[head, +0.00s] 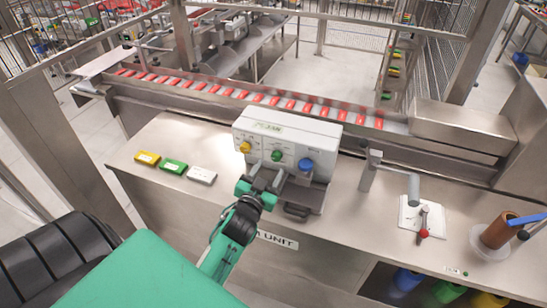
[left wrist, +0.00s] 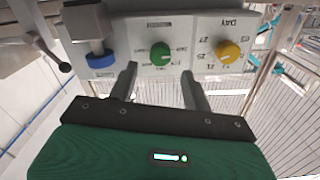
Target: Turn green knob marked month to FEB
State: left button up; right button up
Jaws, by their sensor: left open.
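The green knob (head: 277,155) is in the middle of the white unit's (head: 290,128) front panel, between a yellow knob (head: 245,147) and a blue knob (head: 305,165). In the left wrist view the green knob (left wrist: 160,53) sits on a dial plate with small markings, too blurred to read. My left gripper (head: 267,177) is open in front of the panel, just below the green knob in the head view. In the left wrist view its fingertips (left wrist: 160,72) are spread to either side of the knob's line, apart from it. My right gripper is not in view.
The yellow knob (left wrist: 228,52) has a plate reading DAY. Yellow (head: 147,158), green (head: 173,166) and white (head: 201,175) boxes lie left on the steel counter. A conveyor (head: 220,95) with red packs runs behind. A pipe stand (head: 372,172) and brown cup (head: 499,232) stand right.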

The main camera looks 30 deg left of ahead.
aim_at(276, 158)
pick_arm(q)
jog(key=shift+p+x, duration=0.55)
jog(key=shift+x, duration=1.75)
jog(key=c, duration=1)
